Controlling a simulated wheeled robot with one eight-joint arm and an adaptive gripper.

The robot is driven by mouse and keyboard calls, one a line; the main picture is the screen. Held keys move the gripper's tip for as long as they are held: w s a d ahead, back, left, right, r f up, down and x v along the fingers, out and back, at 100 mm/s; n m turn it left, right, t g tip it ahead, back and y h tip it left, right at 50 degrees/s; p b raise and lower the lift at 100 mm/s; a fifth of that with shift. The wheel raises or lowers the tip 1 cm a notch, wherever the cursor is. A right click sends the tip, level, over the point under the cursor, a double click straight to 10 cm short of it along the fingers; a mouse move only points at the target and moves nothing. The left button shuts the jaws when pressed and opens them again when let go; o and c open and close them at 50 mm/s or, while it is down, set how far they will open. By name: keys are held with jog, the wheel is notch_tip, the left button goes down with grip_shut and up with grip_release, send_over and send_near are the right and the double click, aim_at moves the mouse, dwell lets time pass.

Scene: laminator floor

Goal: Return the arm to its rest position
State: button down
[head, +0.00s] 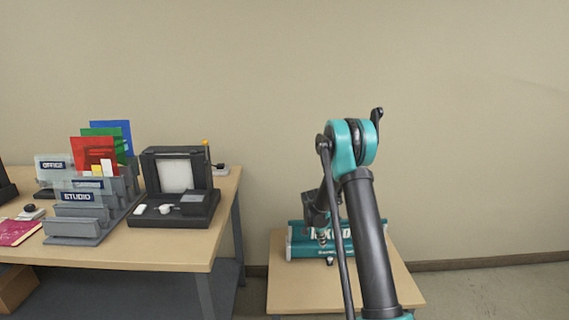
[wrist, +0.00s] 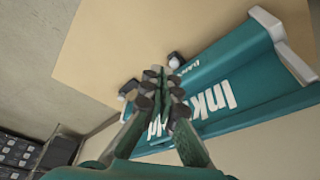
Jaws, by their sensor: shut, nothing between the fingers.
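My gripper (wrist: 163,82) is shut and empty in the wrist view, its two teal fingers with dark pads brought together. It is over a teal machine (wrist: 225,85) with white lettering and light end caps, and the fingers cover part of the lettering. Whether they touch it cannot be told. In the head view my arm is bent, with a teal joint at the top and a dark link coming down toward me. The teal machine (head: 299,246) is behind it on a small wooden table (head: 290,289), partly hidden by my arm.
A larger wooden table (head: 170,247) at the left holds a grey sorter (head: 75,228) with coloured sheets, a dark open device (head: 150,215) and a dark red booklet (head: 16,232). Floor shows between the two tables. The wall to the right of my arm is clear.

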jog(key=s+d+r+n+t+y, duration=0.15)
jog(key=s+r+n, duration=0.45)
jog(key=s+r, duration=1.05)
jog(key=s+f+n+t+y, duration=0.1)
jog(key=s+n, duration=0.4)
jog(key=s, duration=1.7)
jog(key=shift+s+a+f+n, duration=0.25)
jog(key=shift+s+f+n, duration=0.05)
jog(key=shift+s+n, duration=0.1)
jog(key=shift+d, duration=0.15)
